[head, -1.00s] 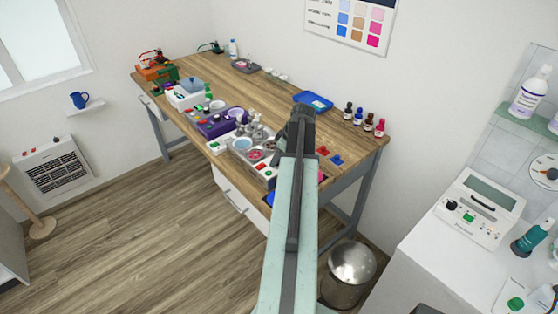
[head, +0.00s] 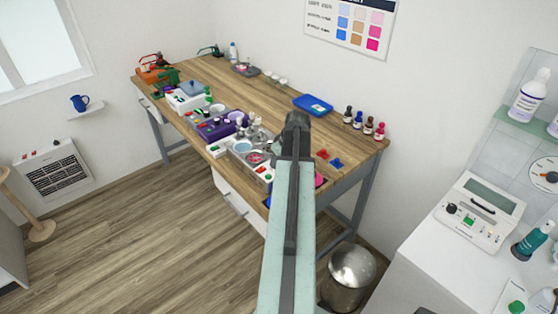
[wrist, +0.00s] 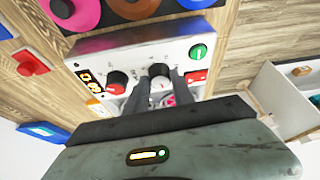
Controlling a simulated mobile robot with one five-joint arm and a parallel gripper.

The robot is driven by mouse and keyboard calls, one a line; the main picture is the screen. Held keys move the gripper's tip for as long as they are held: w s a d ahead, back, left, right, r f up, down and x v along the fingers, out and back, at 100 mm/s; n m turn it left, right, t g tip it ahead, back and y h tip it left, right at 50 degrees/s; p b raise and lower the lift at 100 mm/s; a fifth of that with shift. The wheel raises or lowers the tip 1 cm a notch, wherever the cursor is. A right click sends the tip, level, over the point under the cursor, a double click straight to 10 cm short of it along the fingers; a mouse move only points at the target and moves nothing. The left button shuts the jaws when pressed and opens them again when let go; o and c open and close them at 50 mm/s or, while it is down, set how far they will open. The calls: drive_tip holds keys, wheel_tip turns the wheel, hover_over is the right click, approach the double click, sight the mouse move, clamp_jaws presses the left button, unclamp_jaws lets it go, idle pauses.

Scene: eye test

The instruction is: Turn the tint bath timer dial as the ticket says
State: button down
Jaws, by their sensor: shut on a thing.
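The tint bath (head: 262,172) stands near the front edge of the wooden bench, partly hidden by my arm in the head view. Its white front panel (wrist: 140,58) fills the middle of the wrist view. My gripper (wrist: 160,84) is shut on a dark dial (wrist: 160,70) in the middle of this panel; the fingers hide part of it. I cannot make out a ticket.
A purple unit (head: 218,129) stands left of the tint bath. A blue tray (head: 313,104) and several small bottles (head: 367,127) are behind on the bench (head: 285,88). A metal bin (head: 350,270) is on the floor at right. A white device (head: 480,210) stands on the right counter.

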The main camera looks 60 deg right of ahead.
drive_tip(key=m+h, duration=0.1)
drive_tip(key=m, duration=0.2)
drive_tip(key=m+g+h, duration=0.1)
drive_tip(key=m, duration=0.1)
drive_tip(key=shift+a+m, duration=0.1)
drive_tip(key=shift+m, duration=0.3)
idle(0.4)
drive_tip(key=c, duration=1.1)
unclamp_jaws()
drive_tip(key=p+v, duration=0.7)
drive_tip(key=shift+r, duration=0.35)
drive_tip(key=shift+a, duration=0.1)
